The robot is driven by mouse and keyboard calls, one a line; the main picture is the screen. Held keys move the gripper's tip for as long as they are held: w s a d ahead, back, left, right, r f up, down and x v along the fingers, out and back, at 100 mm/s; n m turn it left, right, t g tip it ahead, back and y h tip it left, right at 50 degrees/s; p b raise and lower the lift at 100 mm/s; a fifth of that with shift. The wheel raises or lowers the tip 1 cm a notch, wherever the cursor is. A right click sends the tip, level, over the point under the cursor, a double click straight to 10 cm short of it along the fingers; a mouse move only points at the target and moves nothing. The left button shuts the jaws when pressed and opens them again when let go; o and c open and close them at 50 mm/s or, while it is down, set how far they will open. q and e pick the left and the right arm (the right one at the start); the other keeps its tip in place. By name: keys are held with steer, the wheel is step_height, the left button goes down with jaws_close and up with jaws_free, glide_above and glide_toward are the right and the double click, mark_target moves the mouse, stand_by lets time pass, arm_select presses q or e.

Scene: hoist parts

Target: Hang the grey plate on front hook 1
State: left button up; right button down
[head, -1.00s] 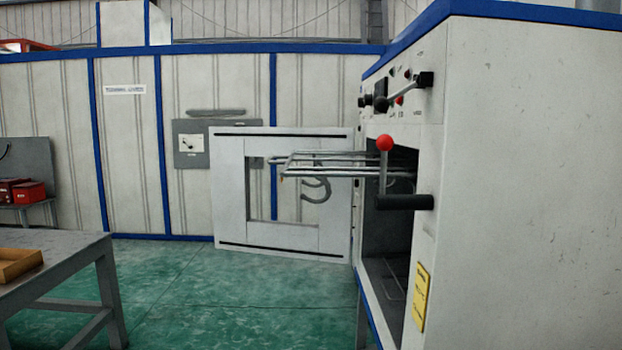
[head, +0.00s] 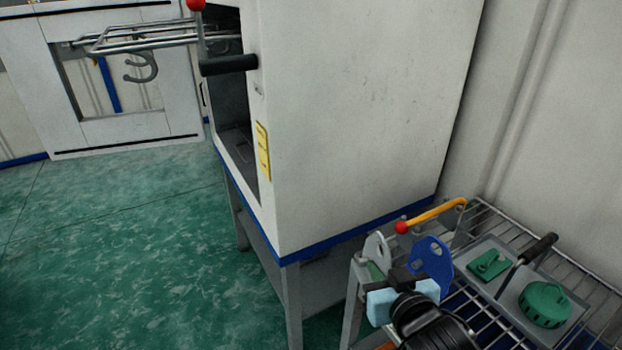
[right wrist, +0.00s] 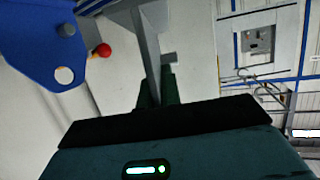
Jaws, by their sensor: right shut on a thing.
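The grey plate (head: 377,251) is a light grey piece with a hole, at the near end of a wire rack at lower right in the head view. My right gripper (head: 390,277) is shut on it; the fingers partly hide its lower part. In the right wrist view the plate (right wrist: 150,50) shows edge-on between the dark fingertips (right wrist: 157,90). A grey hook (head: 142,68) hangs under the metal rails at upper left, far from the gripper. I cannot read any hook number. My left gripper is not in view.
A blue plate (head: 433,260) stands close beside the grey plate. The wire rack (head: 485,212) also bears an orange bar (head: 435,213) with a red ball and green parts (head: 545,303). The white cabinet (head: 350,110) stands between rack and hook. Green floor at left is clear.

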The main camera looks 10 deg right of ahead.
steer(key=s+f, duration=0.5)
steer(key=s, duration=0.1)
steer(key=shift+s+f, duration=0.25)
steer(key=shift+f, duration=0.05)
steer(key=shift+a, duration=0.1)
